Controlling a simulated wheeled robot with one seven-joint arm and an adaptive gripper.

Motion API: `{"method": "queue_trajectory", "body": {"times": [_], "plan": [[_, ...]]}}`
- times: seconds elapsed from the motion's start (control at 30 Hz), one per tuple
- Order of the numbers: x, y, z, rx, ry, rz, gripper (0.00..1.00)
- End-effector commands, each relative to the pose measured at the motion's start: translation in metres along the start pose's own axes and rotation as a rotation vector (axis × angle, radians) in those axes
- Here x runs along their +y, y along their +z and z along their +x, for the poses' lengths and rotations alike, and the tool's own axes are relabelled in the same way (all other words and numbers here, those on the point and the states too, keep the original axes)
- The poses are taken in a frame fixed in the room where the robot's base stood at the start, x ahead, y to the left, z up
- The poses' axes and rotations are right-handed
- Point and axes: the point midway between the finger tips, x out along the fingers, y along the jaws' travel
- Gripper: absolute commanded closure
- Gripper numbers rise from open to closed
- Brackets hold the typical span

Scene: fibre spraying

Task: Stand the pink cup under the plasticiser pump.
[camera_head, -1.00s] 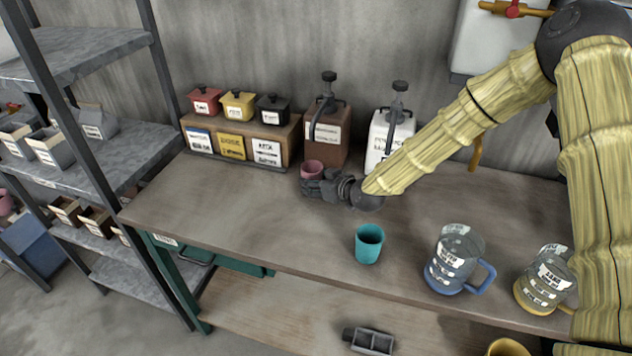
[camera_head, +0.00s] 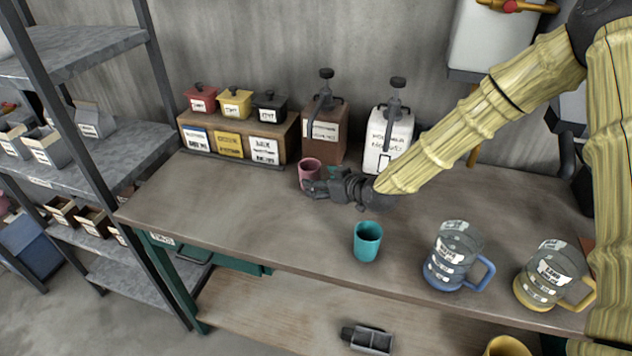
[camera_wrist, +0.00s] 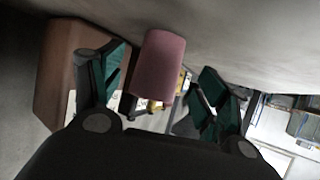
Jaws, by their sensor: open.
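The pink cup (camera_head: 309,170) stands upright on the bench, in front of the brown pump container (camera_head: 326,130) and near its spout. A white pump container (camera_head: 388,140) stands to the right. I cannot surely read which label says plasticiser. My gripper (camera_head: 316,187) is low over the bench at the cup's front right side, its fingers apart. In the wrist view the pink cup (camera_wrist: 160,65) shows ahead between the two spread green-padded fingers, with clear gaps on both sides. The brown container (camera_wrist: 75,65) is behind it at left.
A teal cup (camera_head: 368,242) stands near the bench's front edge. Blue-handled (camera_head: 452,258) and yellow-handled (camera_head: 545,275) jugs stand to the right. A wooden riser (camera_head: 238,140) with small lidded pots is at the back left. The bench's left front is clear.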

Motion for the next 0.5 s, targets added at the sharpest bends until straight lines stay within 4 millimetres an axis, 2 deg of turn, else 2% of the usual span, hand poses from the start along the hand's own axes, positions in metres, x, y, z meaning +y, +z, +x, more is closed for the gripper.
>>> {"method": "queue_trajectory", "body": {"times": [0.3, 0.5], "plan": [[0.0, 0.001, -0.046, 0.002, 0.0, 0.001, 0.26], [0.0, 0.0, -0.067, 0.002, 0.0, -0.001, 0.26]]}}
